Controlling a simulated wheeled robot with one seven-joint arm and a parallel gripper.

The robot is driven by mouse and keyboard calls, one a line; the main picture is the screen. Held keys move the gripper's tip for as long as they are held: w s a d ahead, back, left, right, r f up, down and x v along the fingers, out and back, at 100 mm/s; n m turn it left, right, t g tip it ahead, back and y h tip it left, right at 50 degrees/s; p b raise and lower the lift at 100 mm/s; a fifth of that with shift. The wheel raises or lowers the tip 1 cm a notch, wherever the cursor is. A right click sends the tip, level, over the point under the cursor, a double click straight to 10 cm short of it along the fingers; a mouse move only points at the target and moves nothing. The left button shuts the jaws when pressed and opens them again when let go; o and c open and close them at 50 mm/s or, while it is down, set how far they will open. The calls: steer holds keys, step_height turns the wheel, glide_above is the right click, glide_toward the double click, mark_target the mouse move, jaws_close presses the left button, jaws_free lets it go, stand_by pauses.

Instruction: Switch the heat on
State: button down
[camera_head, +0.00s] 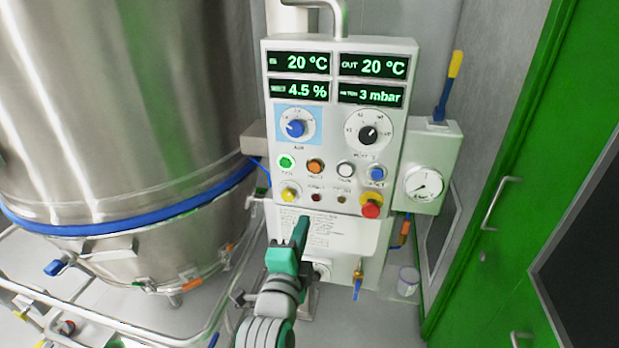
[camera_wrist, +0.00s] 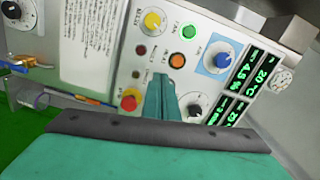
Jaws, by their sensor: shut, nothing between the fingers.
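The control panel (camera_head: 278,225) faces me, with its displays lit: 20 °C, OUT 20 °C, 4.5 % and 3 mbar. Its button row holds a bright green button (camera_head: 286,161), an orange button (camera_head: 315,166), a white button (camera_head: 346,169) and a blue button (camera_head: 377,173). The small labels are too blurred to read surely. My gripper (camera_head: 301,222) is shut and empty, in front of the panel's lower part, below the buttons. In the wrist view its fingertips (camera_wrist: 161,84) point toward the panel near the orange button (camera_wrist: 177,61); contact cannot be told. The white and blue buttons are hidden there.
Below the row are a yellow knob (camera_head: 290,194), two small dark lamps and a red emergency stop (camera_head: 371,205). Above are a blue dial (camera_head: 297,127) and a black dial (camera_head: 368,134). A steel vessel (camera_head: 120,110) stands left, a gauge box (camera_head: 424,180) and green door (camera_head: 500,190) right.

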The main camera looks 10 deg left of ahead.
steer(key=shift+a+r+m, duration=0.25)
steer(key=shift+r+m, duration=0.35)
steer(key=shift+r, duration=0.6)
steer(key=shift+a+r+m, duration=0.2)
steer(key=shift+r+m, duration=0.4)
steer(key=shift+r, duration=0.55)
steer(key=shift+w, duration=0.1)
